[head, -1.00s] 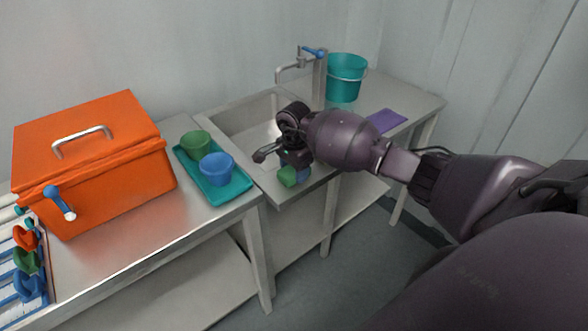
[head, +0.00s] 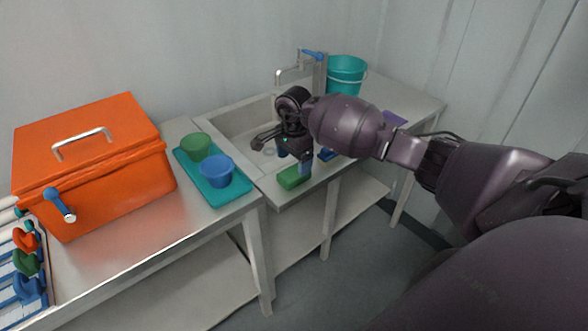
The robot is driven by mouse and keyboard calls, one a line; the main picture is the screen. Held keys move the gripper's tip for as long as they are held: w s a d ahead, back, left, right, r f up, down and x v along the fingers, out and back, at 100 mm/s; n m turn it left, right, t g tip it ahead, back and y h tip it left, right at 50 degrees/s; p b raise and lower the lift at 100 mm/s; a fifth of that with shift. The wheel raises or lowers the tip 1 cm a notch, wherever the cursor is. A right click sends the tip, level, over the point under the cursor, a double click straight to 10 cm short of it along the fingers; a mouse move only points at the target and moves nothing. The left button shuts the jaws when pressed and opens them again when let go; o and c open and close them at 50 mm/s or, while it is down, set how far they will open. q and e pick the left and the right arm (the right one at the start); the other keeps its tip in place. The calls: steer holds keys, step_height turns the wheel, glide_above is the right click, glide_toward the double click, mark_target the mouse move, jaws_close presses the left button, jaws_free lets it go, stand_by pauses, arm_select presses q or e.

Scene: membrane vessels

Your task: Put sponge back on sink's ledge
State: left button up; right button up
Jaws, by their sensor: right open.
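The green sponge (head: 293,177) lies on the front ledge of the sink (head: 268,186), near its left end. My right gripper (head: 294,162) is open just above and behind the sponge, with its fingers pointing down. The fingers look clear of the sponge, though whether one still touches it is hard to tell. My right arm hides part of the basin and the right part of the ledge. My left gripper is out of view.
A teal tray (head: 238,189) with a green cup (head: 196,146) and a blue cup (head: 216,168) stands left of the sink. An orange box (head: 95,165) is farther left. The faucet (head: 290,73) and teal bucket (head: 346,76) are behind. A small blue item (head: 326,154) shows beside my gripper.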

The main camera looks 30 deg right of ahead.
mark_target(294, 171)
step_height(294, 171, up, 7)
steer(key=s+a+f+y, duration=0.1)
steer(key=a, duration=0.1)
steer(key=s+a+f+y, duration=0.1)
steer(key=a+f, duration=0.1)
steer(key=a+f+m+y, duration=0.1)
steer(key=a+f, duration=0.1)
steer(key=a, duration=0.1)
steer(key=shift+s+y, duration=0.4)
steer(key=s+a+f+m+t+y, duration=0.1)
steer(key=s+a+m+t+y, duration=0.3)
steer(key=a+m+y, duration=0.4)
steer(key=s+a+f+m+t+y, duration=0.1)
steer(key=s+a+m+t+y, duration=0.45)
steer(key=m, duration=0.35)
steer(key=s+d+f+m+h, duration=0.3)
steer(key=s+f+m+h, duration=0.2)
steer(key=m, duration=0.7)
steer(key=s+d+f+m+t+h, duration=0.1)
steer(key=s+d+f+m+h, duration=0.3)
steer(key=m, duration=0.8)
steer(key=s+d+f+m+t+h, duration=0.1)
steer(key=s+d+f+m+h, duration=0.3)
steer(key=s+f+m+h, duration=0.4)
steer(key=m, duration=0.4)
